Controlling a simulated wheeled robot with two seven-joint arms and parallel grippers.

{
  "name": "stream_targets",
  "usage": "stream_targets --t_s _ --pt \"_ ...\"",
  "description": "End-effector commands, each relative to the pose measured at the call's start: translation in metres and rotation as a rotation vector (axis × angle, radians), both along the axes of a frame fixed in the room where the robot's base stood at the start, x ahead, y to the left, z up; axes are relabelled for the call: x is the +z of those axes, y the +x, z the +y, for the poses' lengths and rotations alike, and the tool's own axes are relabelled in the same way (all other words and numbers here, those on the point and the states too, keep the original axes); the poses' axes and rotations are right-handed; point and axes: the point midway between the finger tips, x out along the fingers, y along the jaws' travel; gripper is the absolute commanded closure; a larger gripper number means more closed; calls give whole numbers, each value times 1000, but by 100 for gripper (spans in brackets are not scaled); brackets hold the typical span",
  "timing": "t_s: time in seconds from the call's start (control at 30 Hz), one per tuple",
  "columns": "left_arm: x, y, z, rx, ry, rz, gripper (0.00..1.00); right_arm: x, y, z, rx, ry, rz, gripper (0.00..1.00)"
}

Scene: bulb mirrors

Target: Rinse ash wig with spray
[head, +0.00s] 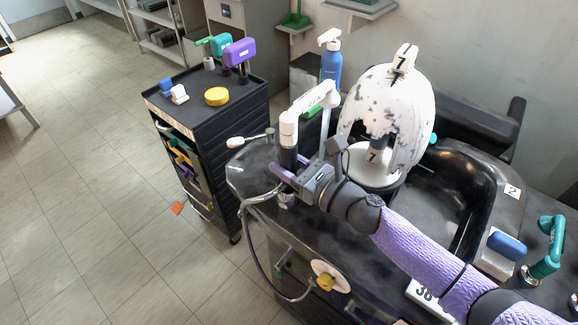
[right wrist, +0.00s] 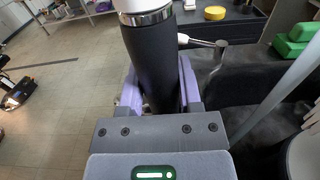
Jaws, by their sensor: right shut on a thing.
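The wig (head: 398,105) is a pale dome with patchy grey marks on a stand labelled 7, at the basin's back left. My right gripper (head: 289,167) is shut around the black handle of the spray (head: 289,131), which has a white top. The spray stands roughly upright, left of the wig and apart from it. In the right wrist view the black handle (right wrist: 150,62) with a chrome ring sits between the purple fingers (right wrist: 160,88). No water shows. My left gripper is not in view.
A black basin (head: 440,190) lies right of the wig. A blue pump bottle (head: 330,62) stands behind. A grey hose (head: 262,255) hangs in front of the counter, near a white dial (head: 328,274). A black cart (head: 235,110) stands left. A teal tap (head: 548,247) is at right.

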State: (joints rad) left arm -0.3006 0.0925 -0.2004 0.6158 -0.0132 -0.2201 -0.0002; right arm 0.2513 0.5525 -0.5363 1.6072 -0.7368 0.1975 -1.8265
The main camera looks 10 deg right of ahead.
Motion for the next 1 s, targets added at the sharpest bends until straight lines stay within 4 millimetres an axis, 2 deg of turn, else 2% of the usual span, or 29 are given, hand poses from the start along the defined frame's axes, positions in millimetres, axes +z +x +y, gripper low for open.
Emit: stream_targets --t_s 0.47,1.0 --pt "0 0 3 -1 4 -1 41 0 0 0 -1 -1 -1 100" --pt "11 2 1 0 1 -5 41 13 0 0 0 -1 -2 100"
